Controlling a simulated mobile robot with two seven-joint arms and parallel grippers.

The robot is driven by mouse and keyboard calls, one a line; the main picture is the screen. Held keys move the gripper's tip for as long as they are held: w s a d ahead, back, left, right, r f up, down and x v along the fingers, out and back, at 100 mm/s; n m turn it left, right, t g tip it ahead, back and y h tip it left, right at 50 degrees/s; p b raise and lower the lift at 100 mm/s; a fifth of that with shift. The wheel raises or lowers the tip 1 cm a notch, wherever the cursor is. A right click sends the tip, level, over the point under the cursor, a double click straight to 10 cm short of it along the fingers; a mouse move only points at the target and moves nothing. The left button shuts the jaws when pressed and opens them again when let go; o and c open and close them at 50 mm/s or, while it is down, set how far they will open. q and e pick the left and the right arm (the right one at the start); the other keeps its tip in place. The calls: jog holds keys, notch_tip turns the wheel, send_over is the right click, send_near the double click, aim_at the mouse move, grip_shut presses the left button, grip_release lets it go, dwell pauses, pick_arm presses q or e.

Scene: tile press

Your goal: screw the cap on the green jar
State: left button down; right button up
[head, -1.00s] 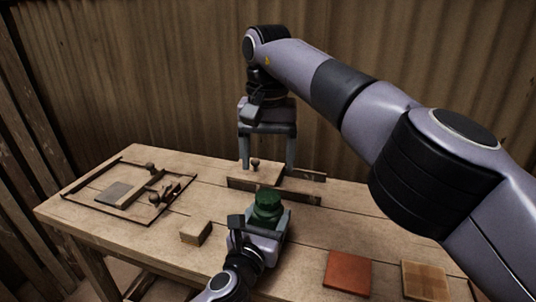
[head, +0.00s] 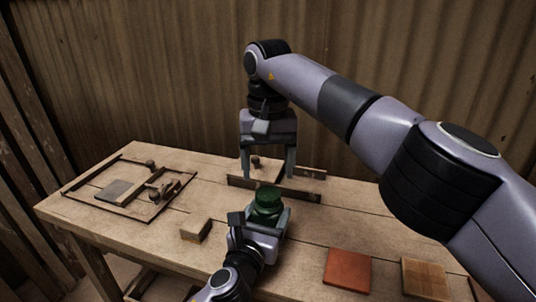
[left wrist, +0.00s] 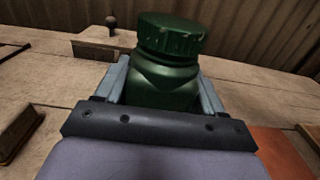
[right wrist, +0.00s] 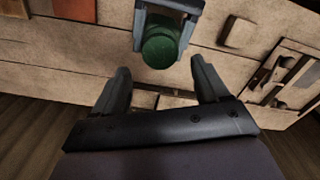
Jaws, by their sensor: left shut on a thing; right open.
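A dark green jar (head: 265,213) stands upright above the table, held between the fingers of my left gripper (head: 268,216). A ribbed green cap (head: 268,194) sits on top of the jar; it also shows in the left wrist view (left wrist: 171,36), above the jar body (left wrist: 160,84). I cannot tell how tight the cap is. My right gripper (head: 268,177) is open and empty, pointing down, above and behind the jar in the head view. In the right wrist view the cap (right wrist: 161,48) lies beyond the open fingertips (right wrist: 160,68), apart from them.
A wooden frame with a grey plate (head: 118,190) lies at the table's left. A wooden fixture with a knob (head: 255,162) is behind the jar, below my right gripper. A small wooden block (head: 195,231) is left of the jar. An orange tile (head: 348,270) and a tan tile (head: 425,279) lie at front right.

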aim_at(268, 193)
jog(key=shift+f, duration=2.65)
jog(key=shift+c, duration=0.3)
jog(key=c, duration=1)
jog(key=shift+c, duration=0.2)
